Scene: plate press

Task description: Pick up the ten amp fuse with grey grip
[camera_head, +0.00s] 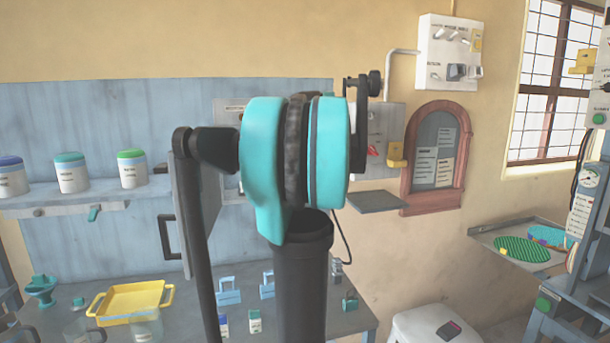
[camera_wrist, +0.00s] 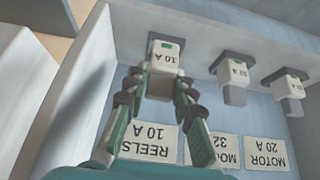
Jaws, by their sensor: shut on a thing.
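The ten amp fuse (camera_wrist: 166,56), a pale grey block marked "10 A" with a small green patch, sits in a dark holder at the top of the wrist view. My gripper (camera_wrist: 161,82) is shut on its grey grip, with one finger on each side. The fuse still appears to be at its holder; whether it has come loose I cannot tell. In the head view my own arm fills the middle, and the gripper and fuse are hidden behind it.
In the wrist view, two more fuses (camera_wrist: 234,80) (camera_wrist: 289,87) hang to the right in their own holders. Upside-down labels, including "REELS 10 A" (camera_wrist: 150,142) and "MOTOR 20 A" (camera_wrist: 266,152), are on the panel. A pale side wall (camera_wrist: 80,85) stands close on the left.

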